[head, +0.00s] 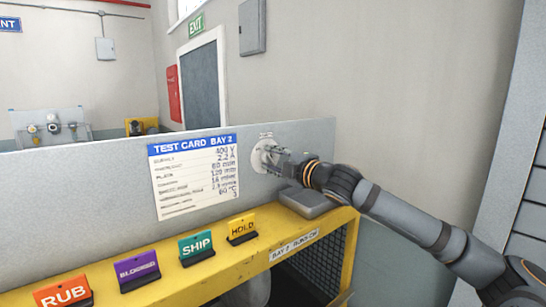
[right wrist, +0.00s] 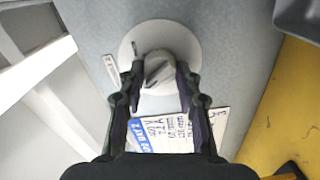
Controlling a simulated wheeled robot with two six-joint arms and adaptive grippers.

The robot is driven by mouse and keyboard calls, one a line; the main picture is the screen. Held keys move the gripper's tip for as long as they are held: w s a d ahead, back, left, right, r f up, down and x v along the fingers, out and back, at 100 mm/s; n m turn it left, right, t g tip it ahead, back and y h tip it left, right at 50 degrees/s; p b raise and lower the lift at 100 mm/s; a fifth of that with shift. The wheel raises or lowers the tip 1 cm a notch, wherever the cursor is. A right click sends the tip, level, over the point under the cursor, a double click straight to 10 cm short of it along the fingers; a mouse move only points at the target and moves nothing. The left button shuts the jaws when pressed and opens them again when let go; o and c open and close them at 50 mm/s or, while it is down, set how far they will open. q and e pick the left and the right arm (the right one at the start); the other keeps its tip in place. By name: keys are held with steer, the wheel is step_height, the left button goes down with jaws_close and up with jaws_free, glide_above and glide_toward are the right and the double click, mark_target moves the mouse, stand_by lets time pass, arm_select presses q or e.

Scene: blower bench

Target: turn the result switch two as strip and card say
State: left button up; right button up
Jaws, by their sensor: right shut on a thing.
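The switch is a round pale plate (head: 257,157) with a grey knob on the upright panel, right of the test card. In the right wrist view the plate (right wrist: 185,36) is seen face on, its knob (right wrist: 158,70) carrying a dark slanted line. My right gripper (head: 281,160) is at the switch, its fingers (right wrist: 156,84) on both sides of the knob and shut on it. The white test card (head: 195,182) with a blue header reads "TEST CARD BAY 2" over rows of values. A small label (right wrist: 111,69) sits beside the plate, too small to read. My left gripper is out of view.
A yellow bench (head: 185,278) carries standing tags: orange RUB (head: 64,293), purple (head: 138,268), green SHIP (head: 196,246) and yellow HOLD (head: 242,228). A grey box-like piece (head: 310,201) sits on the bench below the switch. The grey panel (head: 70,190) runs along the back.

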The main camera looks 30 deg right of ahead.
steer(key=shift+f+n, duration=0.1)
steer(key=shift+n, duration=1)
steer(key=o, duration=1.2)
steer(key=shift+c, duration=0.2)
